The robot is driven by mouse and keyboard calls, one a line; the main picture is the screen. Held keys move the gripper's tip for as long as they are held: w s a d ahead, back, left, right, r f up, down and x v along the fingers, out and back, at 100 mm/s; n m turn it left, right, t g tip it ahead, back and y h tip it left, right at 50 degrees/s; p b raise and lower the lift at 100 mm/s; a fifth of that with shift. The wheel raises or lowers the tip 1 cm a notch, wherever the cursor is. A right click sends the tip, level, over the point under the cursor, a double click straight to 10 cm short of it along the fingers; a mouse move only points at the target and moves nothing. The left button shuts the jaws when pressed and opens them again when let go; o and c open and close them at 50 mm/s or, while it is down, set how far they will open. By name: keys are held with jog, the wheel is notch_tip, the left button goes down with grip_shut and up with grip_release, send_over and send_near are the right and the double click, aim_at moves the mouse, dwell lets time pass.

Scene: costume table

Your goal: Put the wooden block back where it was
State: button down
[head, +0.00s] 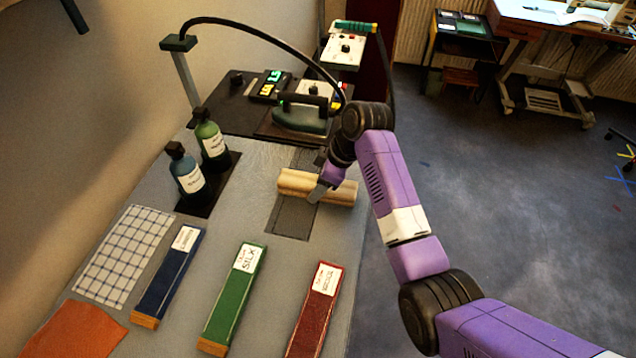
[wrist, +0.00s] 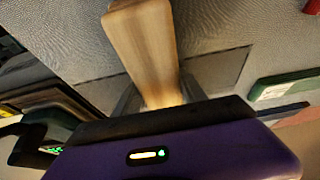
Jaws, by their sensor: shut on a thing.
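The wooden block (head: 338,191) is a long, pale, rounded piece lying crosswise over a dark rectangular patch (head: 293,217) on the grey table. My gripper (head: 320,190) is shut on the block near its middle. In the wrist view the block (wrist: 143,42) runs up and away from between my fingers (wrist: 155,98). Part of the dark patch (wrist: 222,68) shows beside the block there. I cannot tell whether the block touches the table or is held just above it.
Blue, green (head: 233,298) and red (head: 316,308) labelled bars lie at the front. Two bottles (head: 211,140) stand on a dark mat at left. An iron (head: 302,115) with a cable sits behind the block. A checked cloth (head: 124,255) and orange cloth (head: 74,330) lie at left.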

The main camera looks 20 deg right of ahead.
jog(key=c, duration=0.6)
grip_release()
jog(key=shift+f, duration=0.1)
jog(key=shift+c, duration=0.2)
jog(key=shift+d+r, duration=0.15)
jog(key=shift+r, duration=0.45)
jog(key=v, duration=1.1)
jog(key=shift+s, duration=0.15)
